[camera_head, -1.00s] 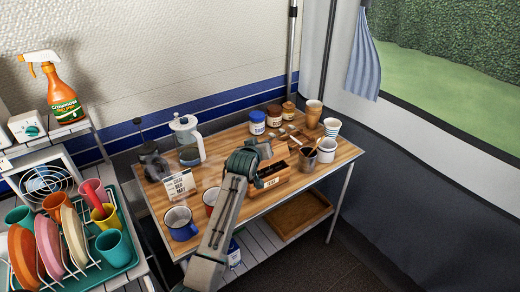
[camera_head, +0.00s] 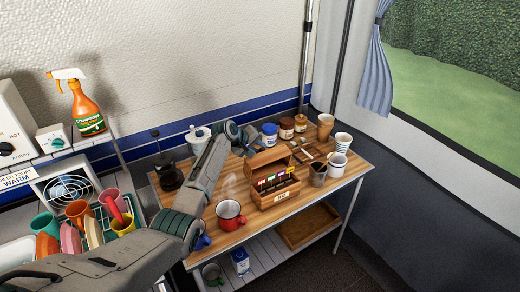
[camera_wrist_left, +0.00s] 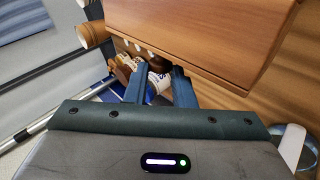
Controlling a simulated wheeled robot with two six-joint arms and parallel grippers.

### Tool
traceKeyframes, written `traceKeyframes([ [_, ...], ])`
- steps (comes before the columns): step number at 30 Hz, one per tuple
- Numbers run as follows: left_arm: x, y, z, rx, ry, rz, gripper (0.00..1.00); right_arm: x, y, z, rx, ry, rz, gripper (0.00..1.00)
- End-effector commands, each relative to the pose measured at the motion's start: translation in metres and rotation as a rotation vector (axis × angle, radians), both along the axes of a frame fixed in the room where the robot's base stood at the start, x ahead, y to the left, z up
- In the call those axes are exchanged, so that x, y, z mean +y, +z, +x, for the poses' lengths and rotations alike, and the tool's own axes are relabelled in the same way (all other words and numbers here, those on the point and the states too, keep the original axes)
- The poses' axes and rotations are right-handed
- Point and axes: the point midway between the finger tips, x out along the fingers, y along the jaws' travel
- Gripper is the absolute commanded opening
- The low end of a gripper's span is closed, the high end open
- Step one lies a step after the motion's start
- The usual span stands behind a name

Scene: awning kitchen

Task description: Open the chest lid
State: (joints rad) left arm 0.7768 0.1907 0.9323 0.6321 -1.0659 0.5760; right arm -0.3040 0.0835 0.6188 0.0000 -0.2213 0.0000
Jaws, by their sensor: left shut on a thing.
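The wooden chest (camera_head: 277,194) stands on the table with its front toward me. Its lid (camera_head: 268,158) is raised and tilted back, and small coloured labelled items show inside. My left gripper (camera_head: 247,146) is behind and left of the lid in the head view, its fingers partly hidden. In the left wrist view, the fingers (camera_wrist_left: 160,78) reach the edge of a large wooden panel, the lid (camera_wrist_left: 200,35). The gripper is shut on the lid, though a gap shows between the fingers. My right gripper is not in view.
A red mug (camera_head: 230,214) stands left of the chest, and a metal cup (camera_head: 318,174) stands right of it. Jars (camera_head: 270,134) and cups (camera_head: 342,142) line the back. A French press (camera_head: 168,172) is at the left. The front table edge is narrow but clear.

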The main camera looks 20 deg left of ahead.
Motion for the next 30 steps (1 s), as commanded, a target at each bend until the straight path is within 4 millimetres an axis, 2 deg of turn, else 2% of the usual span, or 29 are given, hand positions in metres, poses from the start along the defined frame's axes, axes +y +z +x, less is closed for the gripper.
traceKeyframes([
  [9, 0.0040, -0.0112, 0.0034, 0.079, 0.000, -0.089, 0.00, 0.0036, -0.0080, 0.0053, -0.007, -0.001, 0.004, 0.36],
  [25, 0.0041, -0.0130, 0.0035, 0.094, -0.001, -0.107, 0.00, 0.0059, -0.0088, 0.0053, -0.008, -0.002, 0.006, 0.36],
  [26, 0.0041, -0.0130, 0.0035, 0.094, -0.001, -0.107, 0.24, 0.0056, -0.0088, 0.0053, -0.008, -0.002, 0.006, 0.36],
  [29, 0.0041, -0.0128, 0.0036, 0.094, -0.002, -0.107, 0.43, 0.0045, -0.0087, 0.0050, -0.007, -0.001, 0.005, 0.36],
  [30, 0.0042, -0.0125, 0.0037, 0.094, -0.002, -0.107, 0.43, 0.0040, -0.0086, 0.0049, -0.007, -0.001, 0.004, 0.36],
])
